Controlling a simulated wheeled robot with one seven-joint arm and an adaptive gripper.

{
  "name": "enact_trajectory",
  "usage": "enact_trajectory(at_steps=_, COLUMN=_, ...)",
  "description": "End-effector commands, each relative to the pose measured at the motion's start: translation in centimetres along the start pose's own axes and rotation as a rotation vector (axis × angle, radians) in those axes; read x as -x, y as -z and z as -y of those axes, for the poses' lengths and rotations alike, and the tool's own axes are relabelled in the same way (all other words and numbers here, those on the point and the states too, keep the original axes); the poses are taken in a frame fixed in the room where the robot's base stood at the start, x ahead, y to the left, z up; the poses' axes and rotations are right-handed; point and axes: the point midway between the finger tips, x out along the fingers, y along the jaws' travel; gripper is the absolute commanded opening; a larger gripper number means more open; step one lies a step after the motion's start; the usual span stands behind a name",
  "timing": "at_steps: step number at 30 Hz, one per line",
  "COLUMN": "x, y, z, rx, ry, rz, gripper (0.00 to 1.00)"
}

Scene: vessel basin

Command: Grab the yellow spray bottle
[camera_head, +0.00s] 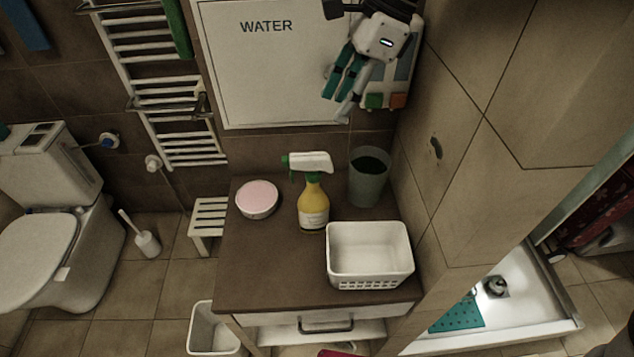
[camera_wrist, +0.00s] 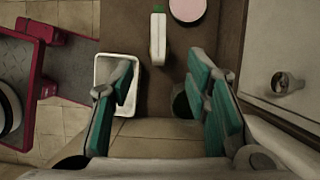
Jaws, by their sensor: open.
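The yellow spray bottle (camera_head: 313,205) stands upright on the brown cabinet top, with a white and green spray head. In the wrist view its white head (camera_wrist: 158,38) shows from above, beyond my fingertips and between their lines. My gripper (camera_head: 340,98) is open and empty, high in front of the wall, above and to the right of the bottle. In the wrist view its teal fingers (camera_wrist: 162,88) are spread wide. The bottle's yellow body is barely visible there.
On the brown cabinet top (camera_head: 265,265), a white basket (camera_head: 368,255) stands right of and in front of the bottle. A grey-green cup (camera_head: 366,190) stands behind right. A pink-topped round container (camera_head: 257,197) is left. The tiled wall (camera_head: 465,130) bounds the right side.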

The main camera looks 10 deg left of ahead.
Motion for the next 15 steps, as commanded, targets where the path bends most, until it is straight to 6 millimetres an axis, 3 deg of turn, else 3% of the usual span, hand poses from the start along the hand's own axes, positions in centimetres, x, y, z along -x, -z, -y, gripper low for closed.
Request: enact_trajectory(at_steps=15, x=-7.9, y=0.0, z=-0.2, rx=0.000, ry=-0.003, rz=0.000, gripper=0.43)
